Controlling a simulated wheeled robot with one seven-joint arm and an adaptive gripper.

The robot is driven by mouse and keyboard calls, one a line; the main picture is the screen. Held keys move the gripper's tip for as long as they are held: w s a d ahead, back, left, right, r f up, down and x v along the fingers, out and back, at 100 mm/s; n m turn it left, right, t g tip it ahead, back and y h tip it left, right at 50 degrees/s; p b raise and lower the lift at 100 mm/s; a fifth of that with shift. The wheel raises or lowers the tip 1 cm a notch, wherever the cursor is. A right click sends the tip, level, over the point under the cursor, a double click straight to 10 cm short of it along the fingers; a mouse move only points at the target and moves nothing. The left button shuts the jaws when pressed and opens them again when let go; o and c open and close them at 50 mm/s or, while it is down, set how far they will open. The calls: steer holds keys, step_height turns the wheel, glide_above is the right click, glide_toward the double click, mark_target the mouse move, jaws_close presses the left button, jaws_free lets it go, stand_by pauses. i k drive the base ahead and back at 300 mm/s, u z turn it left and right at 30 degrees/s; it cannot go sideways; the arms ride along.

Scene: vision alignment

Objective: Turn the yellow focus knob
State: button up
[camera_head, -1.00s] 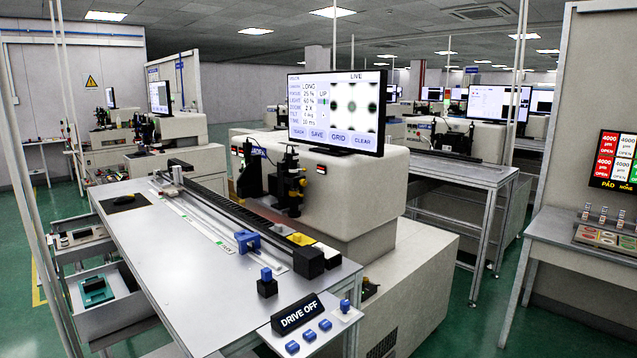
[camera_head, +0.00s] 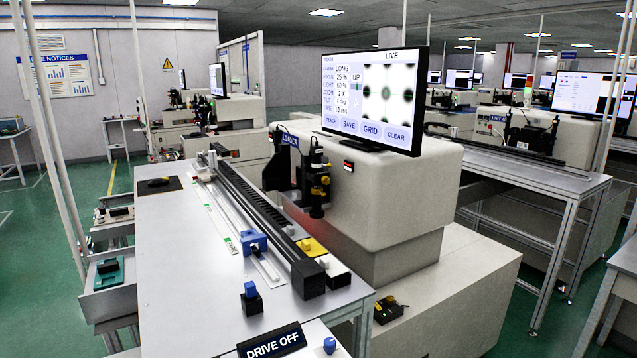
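The black camera and lens assembly (camera_head: 313,180) hangs on the front of the beige machine, left of the monitor. Small yellow knobs (camera_head: 325,181) stand out on its right side, one above the other; which one is the focus knob I cannot tell for sure. The monitor (camera_head: 376,98) shows a blurred live picture of dark round spots beside a settings list with focus at 25 %. My gripper is not in view.
A grey bench (camera_head: 185,290) carries a long black rail (camera_head: 240,200), a blue clamp (camera_head: 253,241) and a blue-topped block (camera_head: 251,298). A "DRIVE OFF" sign (camera_head: 272,343) stands at the front. Green floor (camera_head: 40,260) is open at left.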

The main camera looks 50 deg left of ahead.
mark_target(325, 180)
steer(key=u, duration=1.5)
